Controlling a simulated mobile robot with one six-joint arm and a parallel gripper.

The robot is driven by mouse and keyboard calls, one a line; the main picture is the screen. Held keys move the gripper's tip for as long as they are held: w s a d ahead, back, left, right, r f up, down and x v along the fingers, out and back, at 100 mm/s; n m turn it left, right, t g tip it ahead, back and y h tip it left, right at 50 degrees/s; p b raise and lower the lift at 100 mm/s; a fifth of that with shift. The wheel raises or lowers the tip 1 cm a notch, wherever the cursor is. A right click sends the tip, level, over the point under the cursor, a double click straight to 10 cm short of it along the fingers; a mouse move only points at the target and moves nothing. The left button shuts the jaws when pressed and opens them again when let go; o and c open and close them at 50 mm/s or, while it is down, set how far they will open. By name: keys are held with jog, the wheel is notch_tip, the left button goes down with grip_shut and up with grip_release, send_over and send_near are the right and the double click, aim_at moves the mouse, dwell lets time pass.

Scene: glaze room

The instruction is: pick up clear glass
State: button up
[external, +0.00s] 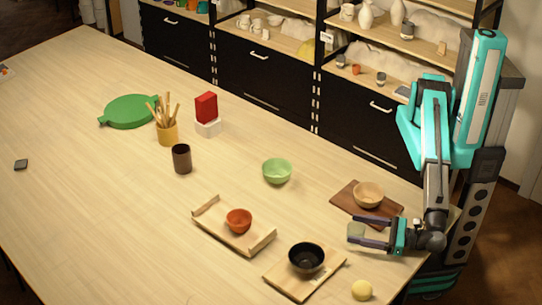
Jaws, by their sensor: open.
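A small, pale, see-through shape that looks like the clear glass (356,231) stands near the right front of the table. My gripper (355,232) reaches in from the right, low over the table, with its two dark fingers apart. The glass shows between the fingertips, one finger on its far side and one on its near side. I cannot tell whether either finger touches it. Its lower part is partly hidden by the near finger.
A wooden bowl (368,194) on a brown board (340,203) sits just behind my gripper. A black bowl (306,257) on a light board (290,288) and a yellow ball (362,290) lie in front. A red bowl (239,220) and green bowl (277,170) stand left.

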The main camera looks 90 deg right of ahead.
jog(key=shift+w, duration=0.1)
jog(key=p+x, duration=0.2)
jog(key=x, duration=0.2)
jog(key=shift+r, duration=0.2)
jog(key=shift+w+d+f, duration=0.15)
jog(key=shift+w+d, duration=0.05)
jog(key=shift+w, duration=0.25)
jog(key=c, duration=1.3)
